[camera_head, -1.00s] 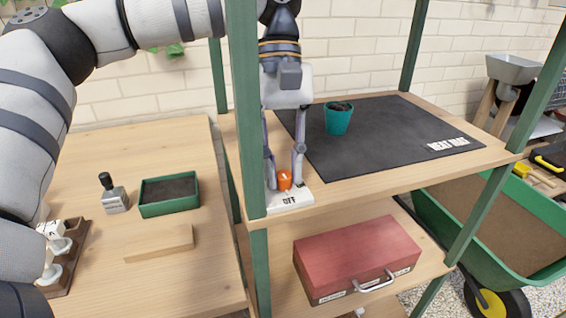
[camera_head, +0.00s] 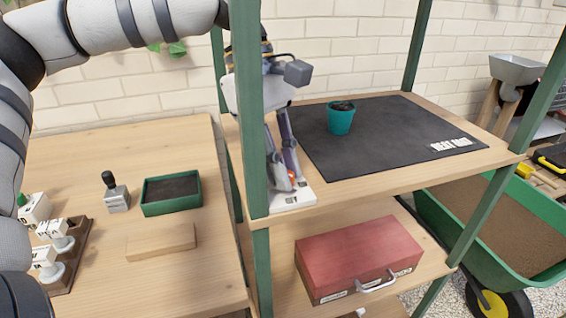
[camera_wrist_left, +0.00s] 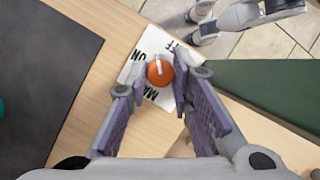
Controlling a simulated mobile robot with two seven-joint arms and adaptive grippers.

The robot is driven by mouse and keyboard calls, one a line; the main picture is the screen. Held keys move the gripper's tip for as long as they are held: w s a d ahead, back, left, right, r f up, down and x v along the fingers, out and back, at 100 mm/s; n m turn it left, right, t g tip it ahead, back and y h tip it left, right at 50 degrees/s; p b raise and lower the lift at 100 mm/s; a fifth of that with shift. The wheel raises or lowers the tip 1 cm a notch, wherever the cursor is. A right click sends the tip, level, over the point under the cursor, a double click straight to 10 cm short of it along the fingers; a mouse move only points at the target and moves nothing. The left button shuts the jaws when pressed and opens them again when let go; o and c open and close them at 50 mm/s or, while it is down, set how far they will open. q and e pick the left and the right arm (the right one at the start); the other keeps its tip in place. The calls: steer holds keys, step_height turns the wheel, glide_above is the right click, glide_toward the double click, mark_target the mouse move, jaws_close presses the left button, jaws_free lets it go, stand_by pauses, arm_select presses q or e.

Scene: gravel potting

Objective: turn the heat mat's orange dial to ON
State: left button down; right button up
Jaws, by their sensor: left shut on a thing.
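The orange dial (camera_head: 291,176) sits on a white plate (camera_head: 290,203) at the shelf's front left corner, mostly hidden by my fingers in the head view. In the left wrist view the dial (camera_wrist_left: 160,72) shows whole, with a white pointer mark running roughly upward, between the ON print at its left and the OFF print at its upper right. My left gripper (camera_head: 287,186) is shut on the dial, its wrist tilted; its fingers (camera_wrist_left: 160,92) stand on both sides of it. The black heat mat (camera_head: 390,135) lies behind and to the right. My right gripper is not in view.
A green shelf post (camera_head: 248,120) stands close by the left gripper and hides part of it. A teal pot (camera_head: 341,119) stands on the mat. A red toolbox (camera_head: 358,258) is on the lower shelf. A planter tray (camera_head: 171,205) and wooden block (camera_head: 161,241) are on the left table.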

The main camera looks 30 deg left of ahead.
arm_select(q)
steer(key=shift+n, duration=0.4)
steer(key=c, duration=1.7)
jaws_free()
steer(key=shift+r, duration=0.15)
steer(key=v, duration=0.3)
steer(key=shift+a+r, duration=0.1)
steer(key=w+a, duration=0.1)
steer(key=a, duration=1)
steer(key=shift+w+a+f, duration=0.25)
steer(key=shift+a, duration=0.15)
